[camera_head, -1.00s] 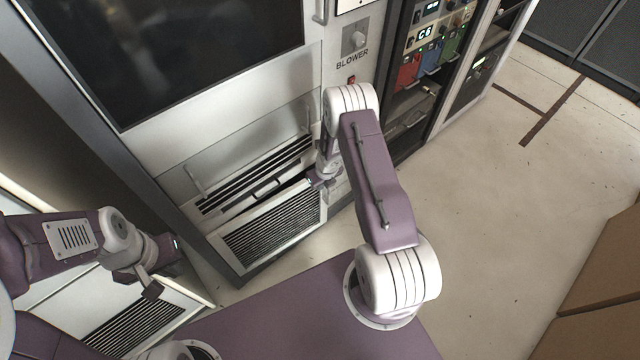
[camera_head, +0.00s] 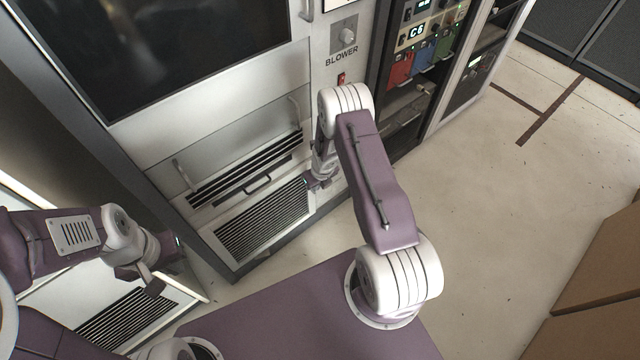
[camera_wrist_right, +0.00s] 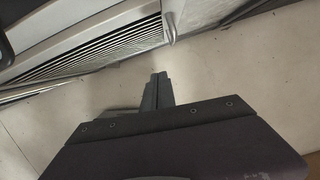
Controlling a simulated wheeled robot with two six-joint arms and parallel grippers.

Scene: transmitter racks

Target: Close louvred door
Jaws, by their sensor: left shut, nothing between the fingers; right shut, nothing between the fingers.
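The louvred door (camera_head: 262,222) is the pale panel with dark slats low on the rack, below a slotted vent and a dark handle (camera_head: 257,185). It looks flush, or nearly so, with the rack front; a small gap cannot be ruled out. My right gripper (camera_head: 318,185) is shut and empty at the door's upper right corner; contact is unclear. In the right wrist view its closed fingers (camera_wrist_right: 157,90) stand before pale floor, with slats (camera_wrist_right: 95,48) at upper left. My left gripper (camera_head: 152,284) is shut and empty at the lower left, away from this door.
A blower switch (camera_head: 347,36) sits on the rack front above my right arm. Another white louvred panel (camera_head: 122,318) stands at the lower left, near my left gripper. Brown boxes (camera_head: 600,280) are at the right. Open floor (camera_head: 490,220) lies between them and the racks.

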